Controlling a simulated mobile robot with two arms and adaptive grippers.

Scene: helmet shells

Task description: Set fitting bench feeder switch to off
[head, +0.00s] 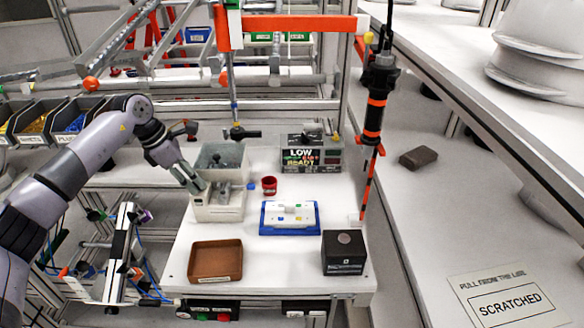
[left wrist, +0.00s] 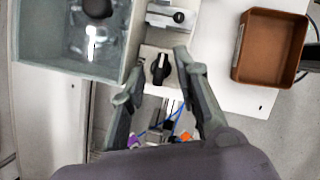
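The feeder (head: 218,212) is a pale box with a grey clear-walled bin on top, at the left of the bench. In the left wrist view a black rotary switch knob (left wrist: 160,68) sits on a light plate beside the bin (left wrist: 62,75). The knob has a pale pointer mark; its labels cannot be read. My left gripper (head: 197,184) is at the feeder's left side. In the left wrist view its fingers (left wrist: 160,66) are spread, one to each side of the knob, with gaps visible. In the head view the gripper hides the knob. My right gripper is not in view.
A brown tray (head: 215,276), a black box (head: 343,264), a blue-edged fixture (head: 290,232) and a red cup (head: 269,185) stand on the bench. An orange-black tool (head: 374,120) hangs at the right.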

